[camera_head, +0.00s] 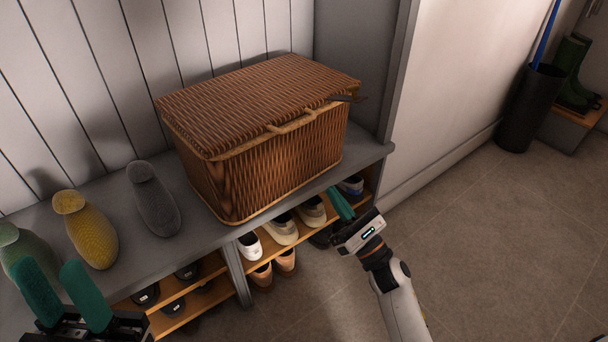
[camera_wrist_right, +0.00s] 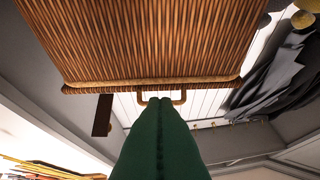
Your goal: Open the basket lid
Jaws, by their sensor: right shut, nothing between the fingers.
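A brown wicker basket (camera_head: 275,175) stands on the grey bench. Its lid (camera_head: 255,98) lies down over the top. A pale loop handle (camera_head: 292,124) sticks out at the lid's front edge, and it also shows in the right wrist view (camera_wrist_right: 181,99). A dark tab (camera_head: 347,98) juts out at the lid's right end. My right gripper (camera_head: 341,203) is shut and empty, low in front of the basket's right part. In the wrist view its green fingertips (camera_wrist_right: 160,103) overlap the handle; contact cannot be told. My left gripper (camera_head: 66,293) is open and empty at the lower left.
Shoes (camera_head: 281,229) fill the shelves below. A grey post (camera_head: 395,70) stands right of the basket.

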